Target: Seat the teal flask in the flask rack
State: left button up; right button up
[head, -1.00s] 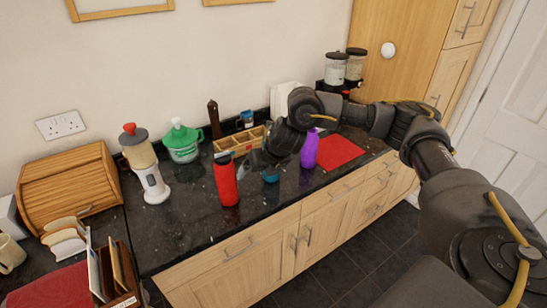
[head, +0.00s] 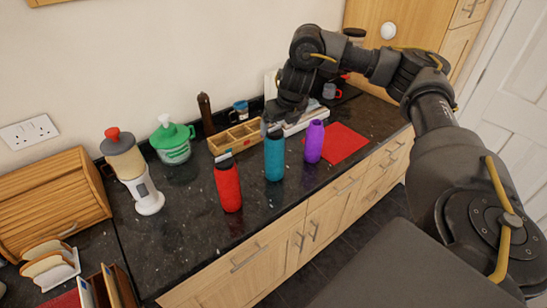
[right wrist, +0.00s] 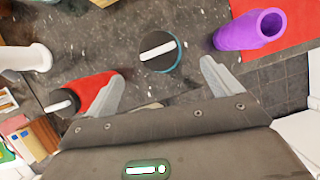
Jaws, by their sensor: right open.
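The teal flask (head: 274,158) stands upright on the dark counter between the red flask (head: 228,187) and the purple flask (head: 314,142). My right gripper (head: 283,124) is open and empty, just behind and above the teal flask. In the right wrist view the teal flask's dark lid with a white handle (right wrist: 160,52) shows beyond the gap between the open fingertips (right wrist: 162,78). A wooden box with compartments (head: 222,145) stands behind the flasks; I cannot tell whether it is the flask rack. My left gripper is not in view.
A red mat (head: 340,145) lies right of the purple flask. A white dispenser (head: 147,190) and a green-lidded jug (head: 173,142) stand at left. A pale low item (head: 305,122) lies behind the gripper.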

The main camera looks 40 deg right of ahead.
aim_at(276, 131)
jog(key=x, duration=0.3)
jog(key=shift+w+d+r, duration=0.1)
jog(key=shift+w, duration=0.1)
jog(key=shift+w+f, duration=0.1)
jog(key=shift+f, duration=0.25)
jog(key=x, duration=0.4)
jog(key=shift+w+d, duration=0.1)
jog(key=shift+w, duration=0.15)
jog(key=shift+f, duration=0.25)
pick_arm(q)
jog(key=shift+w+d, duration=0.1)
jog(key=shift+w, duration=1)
pick_arm(e)
jog(key=shift+c, duration=0.2)
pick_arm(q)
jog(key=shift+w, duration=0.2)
pick_arm(e)
jog(key=shift+w, duration=0.1)
jog(key=c, duration=1.7)
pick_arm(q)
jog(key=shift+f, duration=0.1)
pick_arm(e)
jog(key=shift+o, duration=0.2)
jog(key=shift+r, duration=0.15)
